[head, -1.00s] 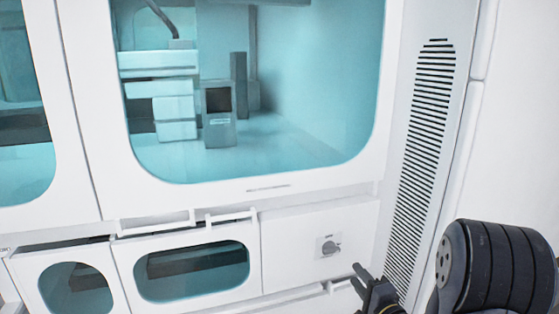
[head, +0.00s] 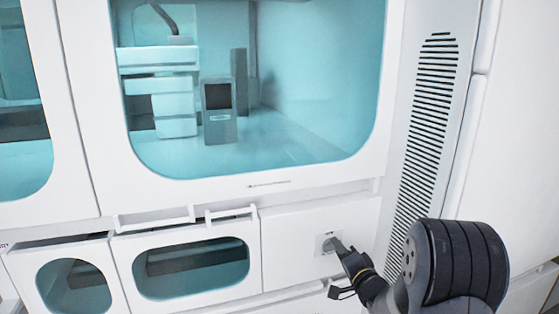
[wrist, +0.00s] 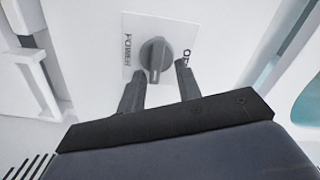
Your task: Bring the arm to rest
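A grey rotary knob (wrist: 155,57) sits on a white label plate marked "POWER" in the wrist view. My gripper (wrist: 161,68) is open, with one finger on either side of the knob's near end. I cannot tell whether the fingers touch it. In the head view the plate (head: 322,239) is on the white front panel, and my gripper (head: 337,268) reaches it from the lower right. A dark finger covers much of the knob there.
A large tinted window (head: 280,130) is above the panel, with equipment behind it. Handled, windowed drawers (head: 195,268) are to the left of the knob. A slotted vent (head: 425,120) is to the right. Open space lies in front of the cabinet.

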